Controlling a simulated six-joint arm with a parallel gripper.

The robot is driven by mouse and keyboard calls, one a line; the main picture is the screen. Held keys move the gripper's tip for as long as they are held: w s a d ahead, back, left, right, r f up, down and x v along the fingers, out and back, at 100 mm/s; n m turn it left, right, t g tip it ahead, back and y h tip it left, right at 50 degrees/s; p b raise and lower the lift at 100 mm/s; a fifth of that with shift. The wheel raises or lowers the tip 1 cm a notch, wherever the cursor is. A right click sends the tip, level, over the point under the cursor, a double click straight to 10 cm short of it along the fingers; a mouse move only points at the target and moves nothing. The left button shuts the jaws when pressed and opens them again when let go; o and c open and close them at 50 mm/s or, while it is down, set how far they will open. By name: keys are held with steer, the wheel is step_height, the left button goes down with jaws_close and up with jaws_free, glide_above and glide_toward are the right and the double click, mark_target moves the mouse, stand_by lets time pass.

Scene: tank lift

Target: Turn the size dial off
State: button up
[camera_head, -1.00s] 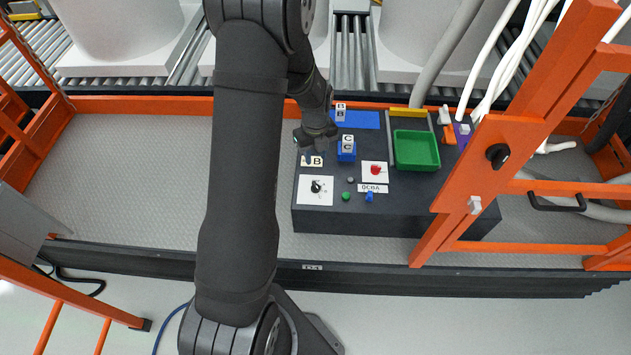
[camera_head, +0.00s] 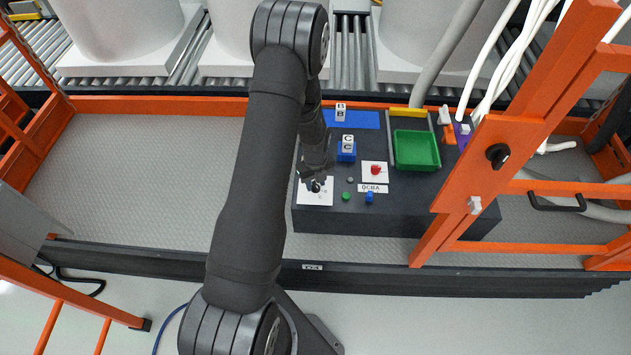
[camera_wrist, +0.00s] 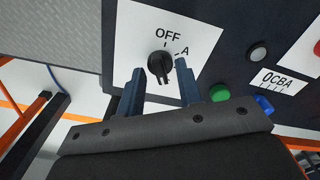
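The size dial is a black knob (camera_wrist: 160,66) on a white plate (camera_wrist: 130,40) with the marks OFF and A in the wrist view. In the head view the plate (camera_head: 308,195) sits at the front left of the dark console. My gripper (camera_wrist: 160,78) is open in the wrist view, with one finger on each side of the knob's lower part. I cannot tell whether the fingers touch it. The knob's ridge points down in the wrist view, away from the OFF mark. In the head view my gripper (camera_head: 315,178) is over the plate and partly hides the knob.
The dark console (camera_head: 370,220) also carries a red knob (camera_head: 375,169), a green button (camera_head: 346,196), a blue switch (camera_head: 369,197), a C block (camera_head: 347,143) and a green tray (camera_head: 416,150). An orange frame (camera_head: 470,150) stands at the right.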

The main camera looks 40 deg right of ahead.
steer(key=shift+c, duration=0.2)
jaws_close()
